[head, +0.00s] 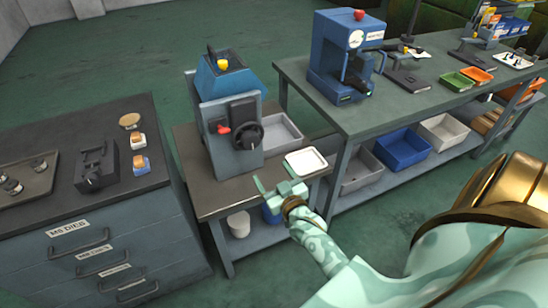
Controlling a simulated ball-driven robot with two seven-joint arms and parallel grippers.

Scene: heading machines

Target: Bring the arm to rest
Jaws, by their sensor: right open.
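My right arm comes in from the lower right, with a mint-green patterned sleeve and brass-coloured joints. Its right gripper (275,185) is open, with its fingers spread. It appears over the front right part of the small dark-topped stand (222,196), near a white tray (306,161). I see nothing between its fingers. Whether the gripper touches the stand's edge cannot be told from this view. My left gripper is not in view.
A grey-and-blue machine (232,125) stands on the small stand. A drawer cabinet (90,220) is at left. A long workbench (400,110) with a blue press (345,60) and several bins below is at right. The green floor (180,40) behind is clear.

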